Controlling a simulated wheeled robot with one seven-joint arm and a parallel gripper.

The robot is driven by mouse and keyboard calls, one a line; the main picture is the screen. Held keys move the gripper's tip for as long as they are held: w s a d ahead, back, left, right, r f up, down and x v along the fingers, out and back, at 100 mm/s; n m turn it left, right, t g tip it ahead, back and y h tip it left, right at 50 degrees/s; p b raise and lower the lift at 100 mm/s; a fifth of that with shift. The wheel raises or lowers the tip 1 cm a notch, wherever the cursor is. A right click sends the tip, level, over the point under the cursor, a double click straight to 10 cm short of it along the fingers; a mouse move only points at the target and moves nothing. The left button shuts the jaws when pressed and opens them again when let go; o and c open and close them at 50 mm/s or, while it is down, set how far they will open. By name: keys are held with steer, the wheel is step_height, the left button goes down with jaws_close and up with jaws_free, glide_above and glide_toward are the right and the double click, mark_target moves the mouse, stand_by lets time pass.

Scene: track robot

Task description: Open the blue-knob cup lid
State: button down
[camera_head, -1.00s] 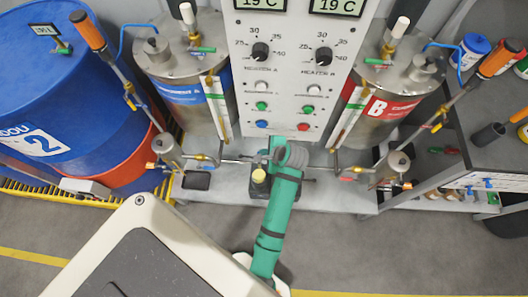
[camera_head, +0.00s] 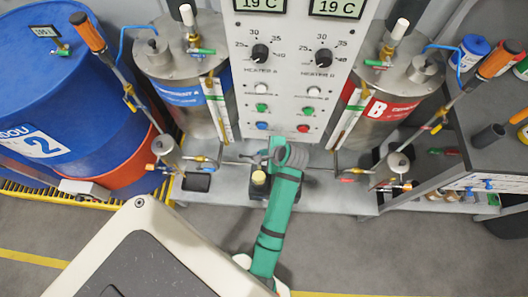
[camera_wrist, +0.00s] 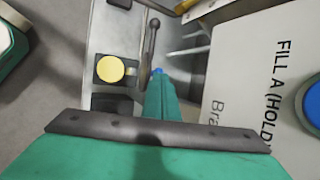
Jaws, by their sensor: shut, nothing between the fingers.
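My gripper (camera_head: 276,152), green, is at the middle of the grey bench, in front of the heater panel. In the wrist view its narrow green fingers (camera_wrist: 159,92) are together, with nothing seen between them. A small blue spot (camera_wrist: 157,72) shows right at their tips. It may be the blue knob of the cup lid, but it is mostly hidden and I cannot tell whether the fingers touch it. I cannot make out the cup or lid beneath it. A grey rod with a rounded end (camera_wrist: 151,40) lies just beyond the tips.
A yellow round cap (camera_head: 258,177) on a dark block stands left of my gripper; it also shows in the wrist view (camera_wrist: 110,69). The heater panel (camera_head: 290,95) rises behind. Steel tanks A (camera_head: 185,95) and B (camera_head: 375,112) flank it. Small metal cups (camera_head: 166,150) sit among thin pipes.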

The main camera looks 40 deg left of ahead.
steer(key=shift+s+d, duration=0.3)
steer(key=shift+s, duration=0.15)
steer(key=v, duration=1.3)
steer(key=shift+r, duration=0.45)
steer(key=shift+w, duration=0.1)
